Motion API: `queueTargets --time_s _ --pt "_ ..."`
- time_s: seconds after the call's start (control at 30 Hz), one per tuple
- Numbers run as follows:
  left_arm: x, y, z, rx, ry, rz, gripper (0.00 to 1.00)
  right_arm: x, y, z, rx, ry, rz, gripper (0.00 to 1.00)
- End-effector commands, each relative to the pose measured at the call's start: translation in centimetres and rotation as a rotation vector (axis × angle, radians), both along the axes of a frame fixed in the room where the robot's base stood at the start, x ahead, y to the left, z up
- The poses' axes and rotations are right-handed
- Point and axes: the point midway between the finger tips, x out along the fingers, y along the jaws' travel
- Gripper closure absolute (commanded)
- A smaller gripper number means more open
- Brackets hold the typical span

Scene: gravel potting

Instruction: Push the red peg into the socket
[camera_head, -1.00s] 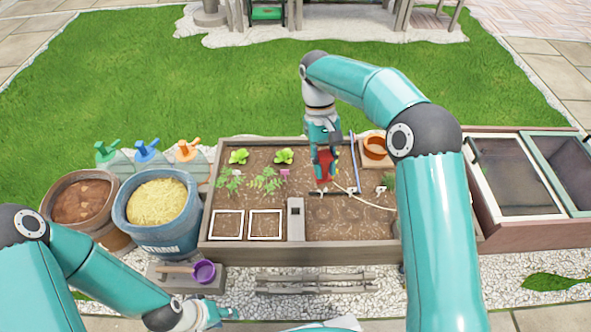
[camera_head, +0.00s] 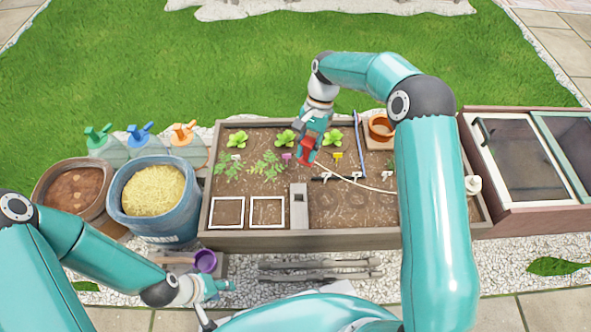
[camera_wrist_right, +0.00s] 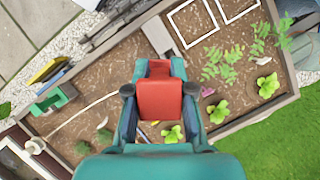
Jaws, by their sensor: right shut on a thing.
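The red peg (camera_head: 306,150) is a blocky red piece in my right gripper (camera_head: 306,144), above the soil of the planter bed. In the right wrist view the peg (camera_wrist_right: 159,98) sits between the two dark fingers of that gripper (camera_wrist_right: 159,92), which is shut on it. The peg's lower end is hard to make out. The socket is not clearly identifiable; a grey block (camera_head: 299,205) with a small dark recess stands in the bed, below and left of the peg in the head view. My left gripper (camera_head: 222,288) is low at the front left, away from the bed; its jaws are too small to judge.
The wooden planter bed (camera_head: 350,239) holds seedlings, two white square frames (camera_head: 267,211) and a thin pale hose (camera_head: 362,184). A terracotta pot (camera_head: 380,127) stands at its back right.

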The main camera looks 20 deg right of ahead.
Motion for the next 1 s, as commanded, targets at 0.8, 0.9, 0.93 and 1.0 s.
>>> queueTargets --time_s 0.8,0.9,0.93,1.0 --pt "0.0 0.0 -2.7 0.0 0.0 0.0 0.6 2.7 1.5 -12.1 -0.005 0.0 -1.531 1.0" --pt "0.0 0.0 -2.7 0.0 0.0 0.0 0.6 2.7 1.5 -12.3 -0.005 0.001 -1.556 1.0" --pt "0.0 0.0 -2.8 0.0 0.0 0.0 0.6 2.7 1.5 -12.4 -0.004 0.001 -1.56 1.0" --pt "0.0 0.0 -3.0 0.0 0.0 0.0 0.6 2.8 1.5 -12.6 -0.004 0.001 -1.565 1.0"
